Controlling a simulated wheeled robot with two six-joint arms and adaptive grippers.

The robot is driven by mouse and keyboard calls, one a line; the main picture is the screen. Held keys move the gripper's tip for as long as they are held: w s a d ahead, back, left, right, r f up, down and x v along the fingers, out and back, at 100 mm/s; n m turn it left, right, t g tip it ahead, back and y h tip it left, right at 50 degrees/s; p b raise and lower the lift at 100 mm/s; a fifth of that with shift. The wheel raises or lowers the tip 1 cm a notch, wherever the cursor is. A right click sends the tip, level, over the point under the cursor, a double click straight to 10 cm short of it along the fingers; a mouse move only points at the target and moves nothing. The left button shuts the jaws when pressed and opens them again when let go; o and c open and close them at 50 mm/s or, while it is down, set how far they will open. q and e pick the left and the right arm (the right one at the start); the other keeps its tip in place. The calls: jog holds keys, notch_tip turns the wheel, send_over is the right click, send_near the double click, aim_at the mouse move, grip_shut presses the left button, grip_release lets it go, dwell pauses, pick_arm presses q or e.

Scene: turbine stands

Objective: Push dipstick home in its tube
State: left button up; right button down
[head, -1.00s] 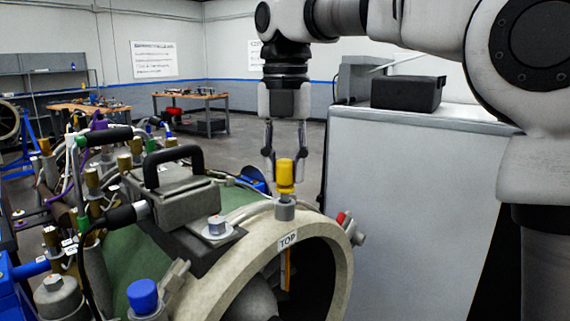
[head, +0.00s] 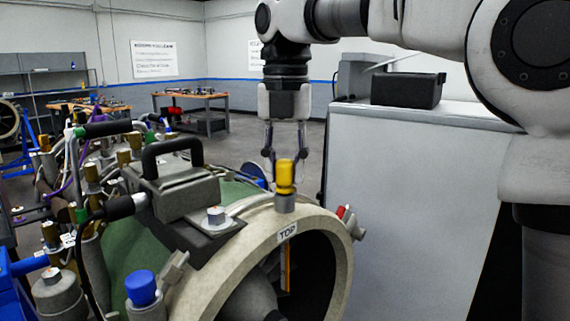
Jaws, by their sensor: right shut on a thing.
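The dipstick has a yellow handle (head: 286,177) and stands upright at the top of the turbine's pale ring, just behind the TOP label. Its short grey tube (head: 286,203) is directly under the handle, and any gap between them is too small to tell. A thin orange strip, perhaps the dipstick's lower part, shows inside the ring's opening. My right gripper (head: 286,154) points straight down from above, with its fingers on either side of the handle's upper part, shut on it. My left gripper is not in view.
The turbine (head: 235,254) fills the lower left, with a black carry handle (head: 172,156), a blue cap (head: 142,288), hoses and fittings left of the dipstick. A grey cabinet (head: 415,190) with a black box (head: 408,91) on top stands at right. Benches are far behind.

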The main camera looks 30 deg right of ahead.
jog(key=shift+f, duration=0.3)
jog(key=shift+f+b, duration=0.25)
jog(key=shift+b, duration=0.05)
jog(key=shift+s, duration=0.1)
